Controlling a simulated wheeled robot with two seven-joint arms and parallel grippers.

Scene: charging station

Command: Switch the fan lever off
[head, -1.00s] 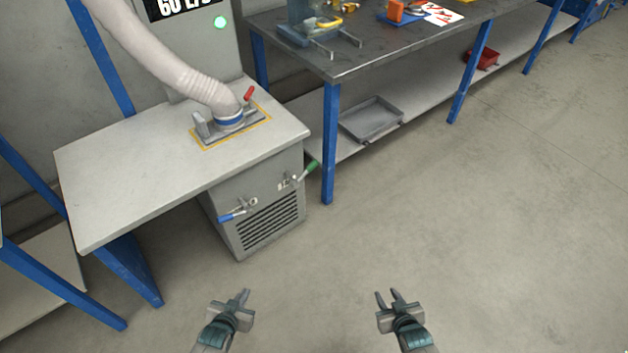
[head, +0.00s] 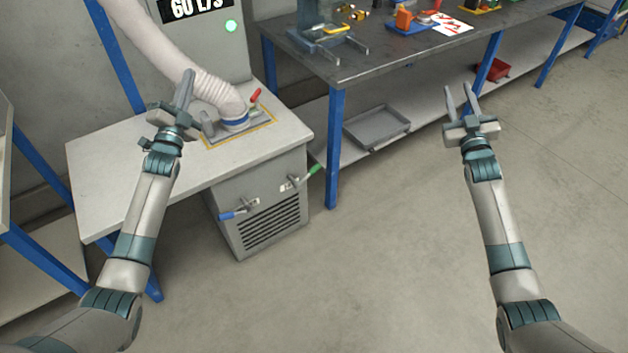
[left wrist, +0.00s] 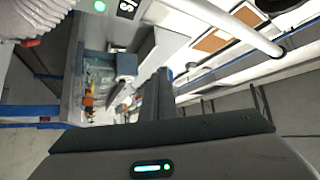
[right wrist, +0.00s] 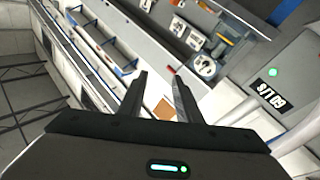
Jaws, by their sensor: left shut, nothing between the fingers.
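Three levers show on the grey machine in the head view: a blue-handled one (head: 232,215) and a green-handled one (head: 314,170) on its front, and a red-handled one (head: 255,95) by the hose base. I cannot tell from labels which is the fan lever. A display reads 60 L/s (head: 195,7) above a lit green lamp (head: 231,26). My left gripper (head: 187,78) is shut and empty, raised in front of the hose and apart from the levers. My right gripper (head: 459,91) is open and empty, right of the machine. Its spread fingers show in the right wrist view (right wrist: 158,76).
A ribbed hose (head: 178,55) runs down to the worktop (head: 105,170). To the right, a dark bench (head: 400,62) with blue legs holds fixtures, and a grey tray (head: 377,128) lies on its lower shelf. The floor (head: 400,250) in front is clear.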

